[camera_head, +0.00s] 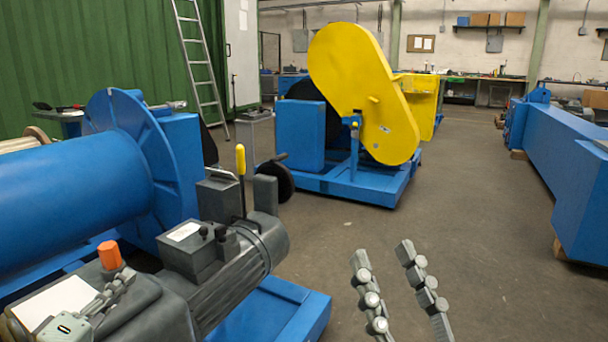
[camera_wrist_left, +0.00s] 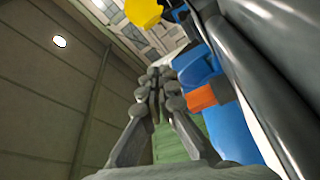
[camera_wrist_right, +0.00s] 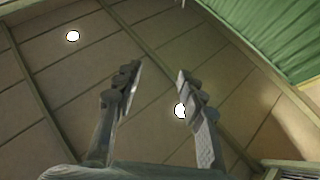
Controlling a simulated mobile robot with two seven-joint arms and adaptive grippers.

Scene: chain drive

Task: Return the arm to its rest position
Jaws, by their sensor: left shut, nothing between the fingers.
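My left gripper (camera_head: 126,276) is at the lower left of the head view, in front of the grey motor. In the left wrist view its fingers (camera_wrist_left: 158,76) meet at the tips with nothing between them. My right gripper (camera_head: 383,250) is at the lower middle of the head view, over bare floor. Its fingers point up and stand apart. In the right wrist view they are open and empty (camera_wrist_right: 158,70), with only the ceiling and green wall behind them.
An orange cap (camera_head: 109,255) shows close to my left gripper. The grey motor (camera_head: 235,262) with a yellow-handled lever (camera_head: 241,160) and a blue drum (camera_head: 75,190) fill the left side. A yellow chain guard (camera_head: 350,75) stands ahead. Floor is clear between it and the blue beam (camera_head: 550,150).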

